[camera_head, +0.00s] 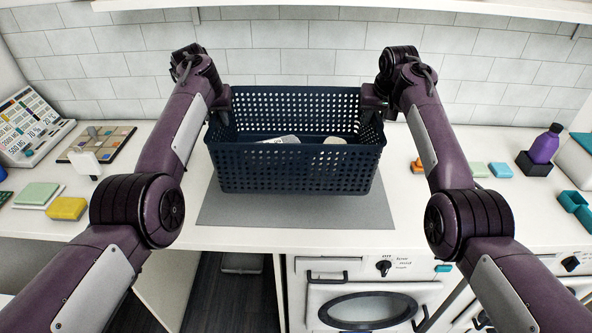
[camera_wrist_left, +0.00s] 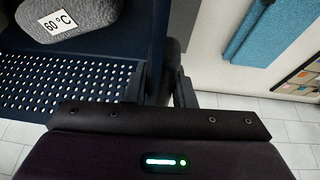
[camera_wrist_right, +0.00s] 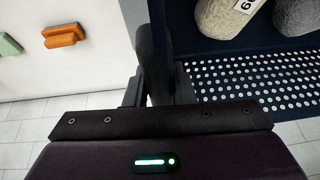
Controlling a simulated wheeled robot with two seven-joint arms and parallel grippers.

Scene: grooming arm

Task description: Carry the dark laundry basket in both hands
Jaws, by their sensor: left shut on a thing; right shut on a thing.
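The dark navy laundry basket (camera_head: 300,172) is a perforated open box, upright and about level over a grey mat (camera_head: 290,211) on the counter. I cannot tell whether its base touches the mat. My left gripper (camera_head: 224,103) is shut on its left wall at the rim, and my right gripper (camera_head: 371,101) is shut on its right wall. Inside lies a dark grey bundle labelled 60 °C (camera_wrist_left: 68,17). The right wrist view also shows a lighter beige-grey bundle (camera_wrist_right: 222,18) with a label. The front wall hides most of the contents.
A yellow sponge (camera_head: 67,208), a green-topped block (camera_head: 37,194) and a sample board (camera_head: 97,142) lie left. An orange block (camera_head: 417,166), blue block (camera_head: 501,170) and purple bottle (camera_head: 545,145) stand right. A tiled wall is behind; a shelf overhangs above.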

